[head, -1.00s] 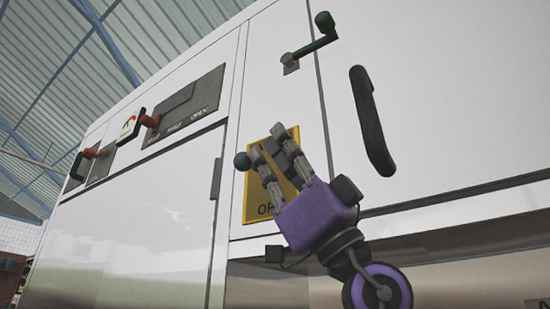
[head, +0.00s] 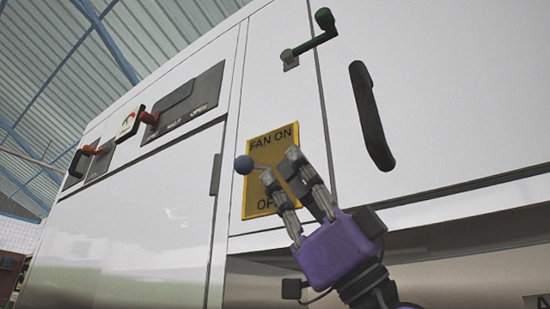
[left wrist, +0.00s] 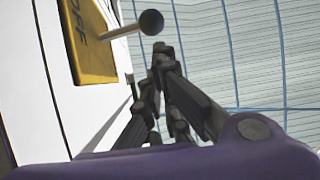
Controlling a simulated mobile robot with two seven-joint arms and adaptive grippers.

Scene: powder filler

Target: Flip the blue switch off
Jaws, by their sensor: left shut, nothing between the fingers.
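The blue switch (head: 243,165) is a ball-ended lever sticking out from a yellow plate (head: 259,203) on the white machine. The plate reads "FAN ON" at its top and "OFF", partly covered, at its bottom. The ball hangs left of the plate's middle in the head view. My left gripper (head: 280,166) is shut and empty, in front of the plate's lower right, beside the lever. In the left wrist view, the switch ball (left wrist: 151,22) looks dark and shows beyond the fingertips (left wrist: 160,52), near the plate's "OFF" end (left wrist: 92,45). I cannot tell whether they touch. My right gripper is not in view.
A green-knobbed crank (head: 312,40) is above the plate. A black door handle (head: 371,115) is to the right. Red-knobbed levers (head: 149,118) sit on panels at the left. The white machine front (head: 130,230) is flat around them.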

